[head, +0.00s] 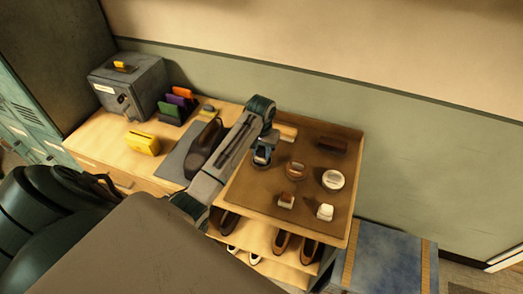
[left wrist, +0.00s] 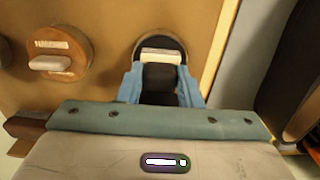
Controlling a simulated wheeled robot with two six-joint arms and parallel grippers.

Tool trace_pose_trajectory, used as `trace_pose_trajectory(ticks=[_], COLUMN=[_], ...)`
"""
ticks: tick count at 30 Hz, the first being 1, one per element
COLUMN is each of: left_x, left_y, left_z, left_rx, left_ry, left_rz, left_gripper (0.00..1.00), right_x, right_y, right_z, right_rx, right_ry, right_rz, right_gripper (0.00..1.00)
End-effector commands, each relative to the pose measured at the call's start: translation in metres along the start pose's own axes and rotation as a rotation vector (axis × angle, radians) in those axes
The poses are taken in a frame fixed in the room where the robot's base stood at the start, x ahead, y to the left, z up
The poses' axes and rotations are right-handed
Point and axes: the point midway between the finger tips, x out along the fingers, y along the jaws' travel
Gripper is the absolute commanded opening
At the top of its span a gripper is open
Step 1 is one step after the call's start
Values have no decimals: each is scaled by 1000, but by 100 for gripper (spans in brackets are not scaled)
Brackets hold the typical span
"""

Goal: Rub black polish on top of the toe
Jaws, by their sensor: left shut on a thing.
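The dark shoe (head: 205,147) lies on a grey mat (head: 178,161) left of the brown tray; part of the shoe also shows at the right of the left wrist view (left wrist: 290,70). My left gripper (head: 262,157) is over the back left of the tray. In the left wrist view its blue fingers (left wrist: 161,85) are shut on a dark applicator (left wrist: 161,78) with a pale strip. A round black tin (left wrist: 142,48) is right behind the applicator; I cannot tell whether they touch. The toe is partly hidden by my arm in the head view. My right gripper is not in view.
A yellow box (head: 143,144) and a grey safe (head: 128,88) stand at left. Shoes sit on the shelf below.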

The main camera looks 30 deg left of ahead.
Motion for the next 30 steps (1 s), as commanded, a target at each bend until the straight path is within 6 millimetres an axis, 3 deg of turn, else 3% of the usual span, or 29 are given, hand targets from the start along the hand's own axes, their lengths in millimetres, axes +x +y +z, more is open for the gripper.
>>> trace_pose_trajectory(ticks=[10, 30], left_x=[-2, -57], left_y=[0, 0], left_z=[1, -1], left_rx=[0, 0], left_ry=[-2, 1], left_rz=[1, 0], left_gripper=[14, 14], right_x=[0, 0], right_y=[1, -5], right_z=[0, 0], right_rx=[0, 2], right_ry=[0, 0], right_rz=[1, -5], right_gripper=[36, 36])
